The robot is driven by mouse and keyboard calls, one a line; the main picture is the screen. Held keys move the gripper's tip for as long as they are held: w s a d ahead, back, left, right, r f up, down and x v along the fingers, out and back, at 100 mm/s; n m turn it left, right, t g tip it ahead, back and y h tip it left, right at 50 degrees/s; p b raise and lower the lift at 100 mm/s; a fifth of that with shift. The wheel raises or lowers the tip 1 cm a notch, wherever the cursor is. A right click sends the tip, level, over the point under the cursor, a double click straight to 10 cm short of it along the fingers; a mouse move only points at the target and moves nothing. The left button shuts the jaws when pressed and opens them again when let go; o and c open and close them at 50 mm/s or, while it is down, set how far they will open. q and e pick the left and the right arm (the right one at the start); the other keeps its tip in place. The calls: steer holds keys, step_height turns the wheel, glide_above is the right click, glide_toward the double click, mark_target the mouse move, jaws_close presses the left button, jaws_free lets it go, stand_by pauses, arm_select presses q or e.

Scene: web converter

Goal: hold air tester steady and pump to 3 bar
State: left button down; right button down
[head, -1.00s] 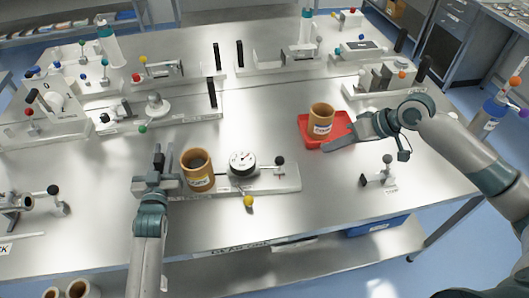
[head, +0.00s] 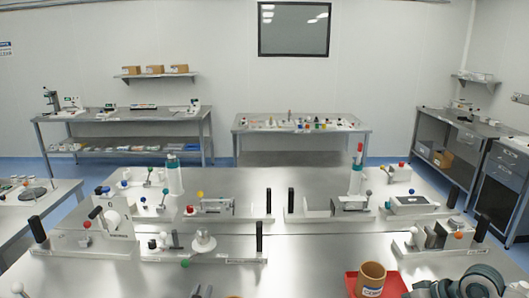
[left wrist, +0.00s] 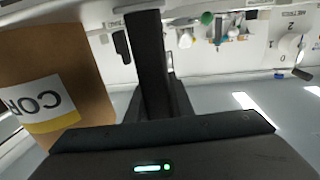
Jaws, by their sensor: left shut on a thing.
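In the head view the air tester is below the lower edge; only the dark top of what seems to be its handle and my left gripper (head: 205,292) shows there. In the left wrist view my left gripper (left wrist: 160,105) is shut on a black upright handle (left wrist: 147,50). A brown cardboard core (left wrist: 60,75) with a white and yellow label stands close beside it at left. The tester's gauge and pump lever cannot be made out.
A cardboard core (head: 371,278) stands on a red tray (head: 396,278) at the front right. Several white fixtures with black handles, such as one at left (head: 110,240) and one at right (head: 445,243), line the steel table (head: 310,250). The middle front is bare.

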arm_select(q)
steer(key=shift+f, duration=0.3)
steer(key=c, duration=1.5)
jaws_free()
steer(key=shift+a+r, duration=0.1)
steer(key=shift+r, duration=0.05)
steer(key=shift+r, duration=0.1)
steer(key=s, duration=0.4)
steer(key=s+a, duration=0.1)
steer(key=s, duration=0.7)
steer(key=shift+a, duration=0.15)
